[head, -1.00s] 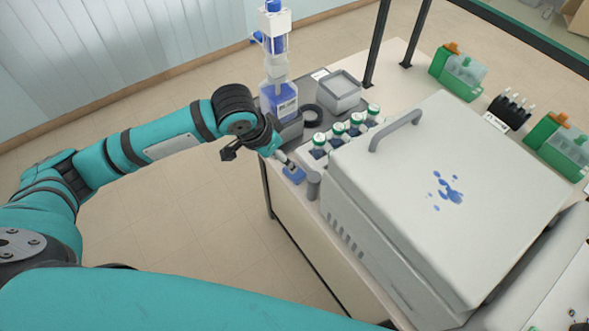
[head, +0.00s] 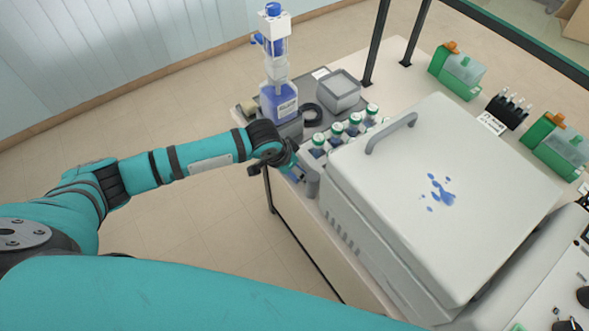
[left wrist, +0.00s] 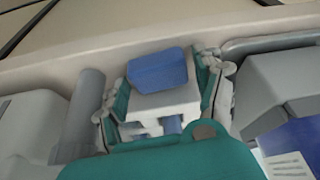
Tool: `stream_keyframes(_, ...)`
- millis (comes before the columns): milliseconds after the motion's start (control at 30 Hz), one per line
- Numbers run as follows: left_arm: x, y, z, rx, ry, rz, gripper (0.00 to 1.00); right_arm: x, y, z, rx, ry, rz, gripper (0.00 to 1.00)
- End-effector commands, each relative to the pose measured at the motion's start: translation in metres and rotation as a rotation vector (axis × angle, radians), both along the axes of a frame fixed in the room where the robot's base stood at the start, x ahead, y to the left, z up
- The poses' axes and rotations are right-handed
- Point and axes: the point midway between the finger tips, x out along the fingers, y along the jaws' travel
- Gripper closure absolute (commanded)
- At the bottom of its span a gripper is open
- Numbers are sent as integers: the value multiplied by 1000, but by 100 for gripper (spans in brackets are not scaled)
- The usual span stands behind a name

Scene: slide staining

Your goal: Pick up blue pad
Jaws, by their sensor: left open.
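The blue pad (left wrist: 157,70) shows in the left wrist view, on top of a white block (left wrist: 165,104) at the table's edge. My left gripper (left wrist: 162,82) is open, with one finger on each side of the pad and block. Gaps show between the fingers and the pad. In the head view my left gripper (head: 299,174) is at the near left corner of the table and hides most of the pad. My right gripper is not in view.
A grey cylinder (head: 312,182) stands close beside the gripper, next to the large white machine (head: 480,190). Several green-capped bottles (head: 335,131) and a blue dispenser bottle (head: 279,101) stand just behind. Open floor lies left of the table.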

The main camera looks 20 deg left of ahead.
Motion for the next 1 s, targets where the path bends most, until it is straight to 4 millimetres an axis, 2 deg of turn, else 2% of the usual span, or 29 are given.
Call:
stream_keyframes(67,0,0,0,0,0,0,31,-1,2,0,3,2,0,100)
stream_keyframes(267,0,0,0,0,0,0,56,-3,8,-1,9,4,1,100)
stream_keyframes(300,0,0,0,0,0,0,57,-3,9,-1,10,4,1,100)
stream_keyframes(667,0,0,2,-1,0,0,57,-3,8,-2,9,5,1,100)
stream_keyframes(833,1,0,15,-2,-3,-1,57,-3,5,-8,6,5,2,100)
stream_keyframes(967,1,0,35,-3,-4,-1,57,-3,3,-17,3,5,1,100)
stream_keyframes(1000,-9,3,33,1,3,-1,57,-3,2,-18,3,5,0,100)
